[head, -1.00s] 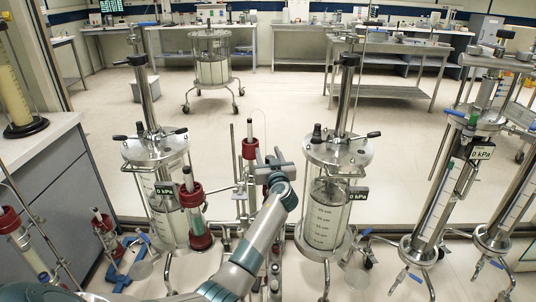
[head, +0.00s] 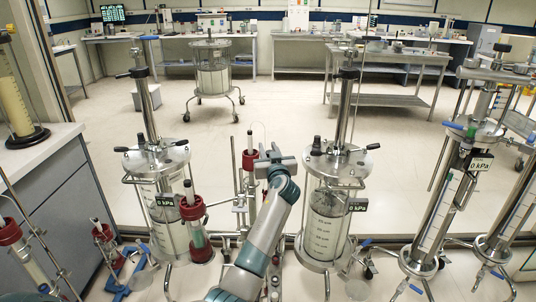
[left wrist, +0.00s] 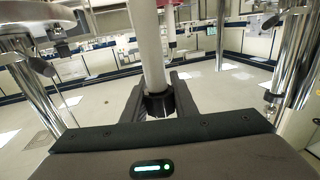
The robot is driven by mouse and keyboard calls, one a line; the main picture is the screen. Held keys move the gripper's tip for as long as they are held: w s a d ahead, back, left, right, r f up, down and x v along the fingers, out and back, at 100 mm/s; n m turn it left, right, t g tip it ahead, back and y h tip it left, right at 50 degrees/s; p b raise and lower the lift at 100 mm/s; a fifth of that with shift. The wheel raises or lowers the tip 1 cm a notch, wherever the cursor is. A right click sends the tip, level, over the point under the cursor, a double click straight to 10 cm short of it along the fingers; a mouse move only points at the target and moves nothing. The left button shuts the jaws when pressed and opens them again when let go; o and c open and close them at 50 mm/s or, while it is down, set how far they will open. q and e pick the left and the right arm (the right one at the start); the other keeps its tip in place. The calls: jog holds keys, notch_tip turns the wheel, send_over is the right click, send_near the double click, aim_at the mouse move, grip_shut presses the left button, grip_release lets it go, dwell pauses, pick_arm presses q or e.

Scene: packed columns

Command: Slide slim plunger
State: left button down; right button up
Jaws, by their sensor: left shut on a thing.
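A slim column with a red cap (head: 250,160) stands between two wide steel and glass columns in the head view, and a thin pale rod (head: 249,137) rises from the cap. My left gripper (head: 264,161) is just to the right of this cap. In the left wrist view it is shut around a pale upright rod (left wrist: 148,50), at a black collar (left wrist: 158,103). The rod runs up out of the picture. Its lower end is hidden behind the gripper body. My right gripper is in neither view.
A wide column (head: 163,205) stands to the left and another (head: 328,218) close to the right of my forearm. A tilted column (head: 440,210) with a pressure display stands farther right. A grey cabinet (head: 60,205) is at the left. Open floor lies behind the columns.

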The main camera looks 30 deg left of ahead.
pick_arm(q)
jog(key=shift+r, duration=0.3)
jog(key=c, duration=1.4)
grip_release()
jog(key=shift+f, duration=0.15)
jog(key=b+v, duration=0.3)
jog(key=v, duration=1.4)
jog(key=shift+d, duration=0.2)
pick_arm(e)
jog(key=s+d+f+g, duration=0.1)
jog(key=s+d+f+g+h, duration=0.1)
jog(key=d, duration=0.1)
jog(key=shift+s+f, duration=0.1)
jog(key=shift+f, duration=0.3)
pick_arm(q)
jog(key=shift+s, duration=0.1)
